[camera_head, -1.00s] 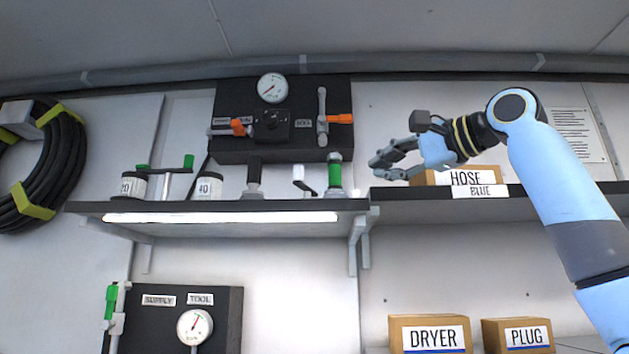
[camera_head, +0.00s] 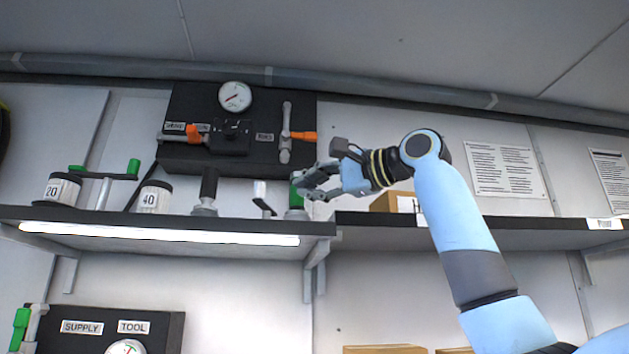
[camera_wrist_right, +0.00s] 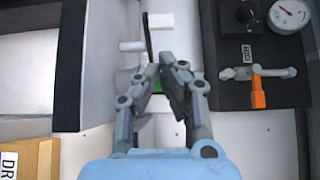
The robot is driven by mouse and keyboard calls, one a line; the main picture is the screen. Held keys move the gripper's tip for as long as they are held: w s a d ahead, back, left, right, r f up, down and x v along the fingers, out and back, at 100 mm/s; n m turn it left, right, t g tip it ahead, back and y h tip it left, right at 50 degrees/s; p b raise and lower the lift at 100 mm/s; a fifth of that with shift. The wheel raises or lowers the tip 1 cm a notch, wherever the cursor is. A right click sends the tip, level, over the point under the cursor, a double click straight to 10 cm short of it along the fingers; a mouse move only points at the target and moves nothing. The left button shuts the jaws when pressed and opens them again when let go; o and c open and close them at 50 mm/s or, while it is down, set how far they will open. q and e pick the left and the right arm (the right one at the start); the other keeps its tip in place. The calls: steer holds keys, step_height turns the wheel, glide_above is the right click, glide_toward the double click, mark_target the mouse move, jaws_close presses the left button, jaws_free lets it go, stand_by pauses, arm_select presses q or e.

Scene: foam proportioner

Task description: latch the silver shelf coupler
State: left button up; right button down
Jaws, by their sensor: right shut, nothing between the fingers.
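On the shelf (camera_head: 150,233) stand two upright couplers with grey metal bases. One has a black sleeve (camera_head: 208,186); the other, at the shelf's right end, has a green sleeve (camera_head: 296,190). A small lever with a pale plate (camera_head: 261,192) stands between them. I cannot tell for certain which part is the silver coupler. My right gripper (camera_head: 305,185) is shut and empty beside the green sleeve, partly covering it. In the right wrist view its fingertips (camera_wrist_right: 167,73) meet, with a bit of green showing behind them. Contact is unclear. My left gripper is not in view.
A black panel (camera_head: 225,160) with a gauge (camera_head: 234,96) and orange-handled valves is on the wall behind the shelf. Jars marked 20 (camera_head: 62,188) and 40 (camera_head: 153,197) stand at the left. A cardboard box (camera_head: 390,202) is behind my right arm.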

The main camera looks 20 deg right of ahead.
steer(key=p+x, duration=0.2)
steer(key=x, duration=0.3)
steer(key=shift+w+a, duration=0.2)
steer(key=shift+w, duration=0.1)
steer(key=shift+w+a, duration=0.15)
steer(key=shift+w, duration=0.15)
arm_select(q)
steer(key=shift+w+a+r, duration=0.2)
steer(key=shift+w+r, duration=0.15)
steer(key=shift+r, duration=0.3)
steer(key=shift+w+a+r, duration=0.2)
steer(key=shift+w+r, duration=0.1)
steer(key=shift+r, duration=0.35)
